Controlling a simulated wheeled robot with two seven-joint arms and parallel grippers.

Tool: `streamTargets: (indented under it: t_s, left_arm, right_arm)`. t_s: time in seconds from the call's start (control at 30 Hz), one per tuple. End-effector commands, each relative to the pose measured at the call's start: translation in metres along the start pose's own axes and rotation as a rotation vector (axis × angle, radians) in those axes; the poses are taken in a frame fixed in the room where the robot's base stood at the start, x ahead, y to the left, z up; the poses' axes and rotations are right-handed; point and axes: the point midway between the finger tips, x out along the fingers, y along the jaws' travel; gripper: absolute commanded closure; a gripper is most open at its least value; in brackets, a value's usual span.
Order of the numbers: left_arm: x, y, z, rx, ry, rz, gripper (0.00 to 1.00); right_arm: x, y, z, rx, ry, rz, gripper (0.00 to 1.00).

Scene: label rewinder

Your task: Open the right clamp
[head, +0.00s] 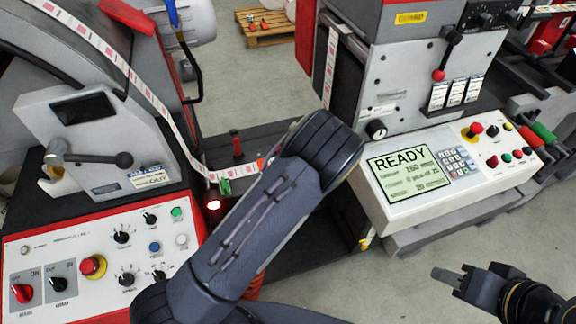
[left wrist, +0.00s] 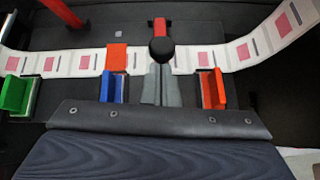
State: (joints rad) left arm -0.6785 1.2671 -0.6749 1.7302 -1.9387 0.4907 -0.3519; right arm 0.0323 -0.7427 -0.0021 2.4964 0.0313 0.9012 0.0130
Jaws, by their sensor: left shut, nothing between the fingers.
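In the left wrist view my left gripper (left wrist: 161,72) is shut, its two grey fingers together with nothing between them. Its tips are right at a black ball knob (left wrist: 162,49), which stands in front of a red bar (left wrist: 159,24); this looks like the right clamp's handle. Whether tips and knob touch, I cannot tell. A printed label strip (left wrist: 188,60) runs across behind the knob. In the head view my left arm covers this spot and its gripper. A red post (head: 236,143) stands left of the arm. My right gripper (head: 450,277) is at the lower right, away from the machine.
A green block (left wrist: 15,93), a blue block (left wrist: 107,86) and a red-orange block (left wrist: 217,89) flank the fingers. A control panel (head: 100,262) lies left, a READY display console (head: 445,175) right. Bare floor lies around my right gripper.

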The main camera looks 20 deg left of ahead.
Motion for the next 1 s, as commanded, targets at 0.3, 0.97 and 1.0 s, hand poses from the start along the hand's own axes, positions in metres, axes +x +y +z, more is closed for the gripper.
streamTargets:
  t_s: [0.3,0.97,1.0]
  left_arm:
    - [-0.002,0.004,0.045,-0.006,-0.003,0.000,1.00]
    - [0.026,0.013,0.120,-0.003,-0.001,0.000,1.00]
    - [0.028,0.013,0.123,-0.002,-0.001,-0.001,1.00]
  right_arm:
    - [-0.004,-0.002,-0.002,0.000,0.000,0.000,0.64]
    - [-0.010,-0.004,-0.005,0.000,0.000,0.000,0.64]
    - [-0.010,-0.005,-0.005,0.000,0.000,0.000,0.64]
